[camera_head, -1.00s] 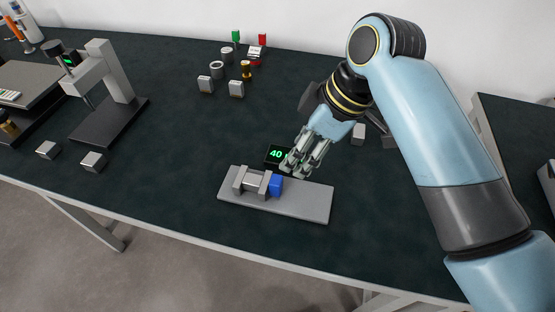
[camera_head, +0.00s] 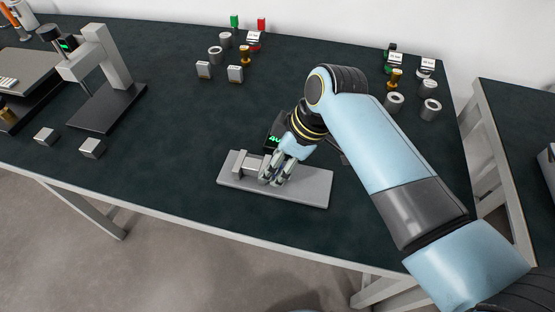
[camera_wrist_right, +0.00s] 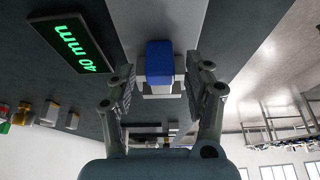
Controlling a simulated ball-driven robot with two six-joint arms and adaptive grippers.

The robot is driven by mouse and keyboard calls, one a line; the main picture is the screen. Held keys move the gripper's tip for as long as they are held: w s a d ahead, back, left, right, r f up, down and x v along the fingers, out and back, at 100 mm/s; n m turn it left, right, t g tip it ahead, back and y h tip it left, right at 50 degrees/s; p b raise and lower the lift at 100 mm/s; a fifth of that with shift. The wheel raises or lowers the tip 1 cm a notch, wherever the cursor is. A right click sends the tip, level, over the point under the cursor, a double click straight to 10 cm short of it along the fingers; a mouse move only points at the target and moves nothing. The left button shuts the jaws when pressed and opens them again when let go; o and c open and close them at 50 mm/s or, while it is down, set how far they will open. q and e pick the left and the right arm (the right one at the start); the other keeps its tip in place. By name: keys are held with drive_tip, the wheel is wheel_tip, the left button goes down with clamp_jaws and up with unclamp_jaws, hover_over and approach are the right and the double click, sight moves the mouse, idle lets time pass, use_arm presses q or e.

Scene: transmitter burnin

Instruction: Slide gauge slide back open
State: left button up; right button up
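The gauge's grey base plate (camera_head: 312,190) lies on the dark table. A grey jaw block (camera_head: 240,164) stands at its left end. In the right wrist view, the blue block (camera_wrist_right: 160,60) of the slide lies between my right gripper's fingers (camera_wrist_right: 160,88), with a gap on each side. In the head view, my right gripper (camera_head: 274,181) is over the slide and hides the blue block. The gripper is open. A black display (camera_wrist_right: 70,43) with green digits reads 40 mm; my wrist partly covers it in the head view. My left gripper is not in view.
A grey stand (camera_head: 115,65) on a dark base is at the left, with small metal blocks (camera_head: 91,148) before it. Several rings, blocks and brass parts stand at the back and back right (camera_head: 430,109). The table's front edge is close below the plate.

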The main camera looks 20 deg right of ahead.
drive_tip(key=c, duration=0.4)
clamp_jaws()
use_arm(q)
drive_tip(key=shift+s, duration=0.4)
